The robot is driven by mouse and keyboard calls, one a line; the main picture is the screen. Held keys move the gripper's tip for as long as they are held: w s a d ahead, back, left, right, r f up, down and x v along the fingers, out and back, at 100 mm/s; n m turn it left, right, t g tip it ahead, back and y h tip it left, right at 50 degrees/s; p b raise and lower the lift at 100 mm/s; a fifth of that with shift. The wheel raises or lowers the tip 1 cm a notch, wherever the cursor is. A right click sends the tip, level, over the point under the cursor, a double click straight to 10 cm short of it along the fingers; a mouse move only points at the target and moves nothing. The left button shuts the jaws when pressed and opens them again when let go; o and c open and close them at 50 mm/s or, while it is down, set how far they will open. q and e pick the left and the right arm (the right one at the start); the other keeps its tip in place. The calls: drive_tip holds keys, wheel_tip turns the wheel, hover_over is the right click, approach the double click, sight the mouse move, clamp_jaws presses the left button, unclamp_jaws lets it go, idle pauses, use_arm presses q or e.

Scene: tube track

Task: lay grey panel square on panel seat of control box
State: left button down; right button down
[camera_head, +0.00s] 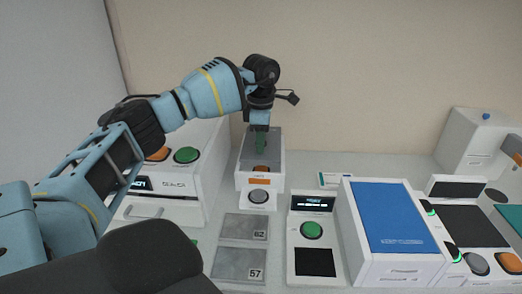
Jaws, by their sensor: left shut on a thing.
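The white control box (274,189) stands at the centre back, with an orange button and a round grey button on its front part. A grey panel (246,150) shows at the box's top, under my left gripper. My left gripper (260,126) points down over the box and is shut on a narrow green upright piece that seems to belong to the panel. The fingers hide part of the panel. I cannot tell whether the panel touches the seat or lies square on it. My right gripper is out of view.
Grey plates marked 62 (244,228) and 57 (239,262) lie in front of the box. A white machine with a green button (187,155) stands left. A button unit (312,230), a blue-topped box (395,215) and a dark-topped unit (466,225) stand right.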

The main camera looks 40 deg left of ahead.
use_arm(q)
drive_tip(key=shift+f, duration=1.75)
drive_tip(key=shift+f, duration=0.15)
drive_tip(key=c, duration=1.1)
unclamp_jaws()
wheel_tip(320, 180, up, 12)
drive_tip(key=shift+r, duration=0.15)
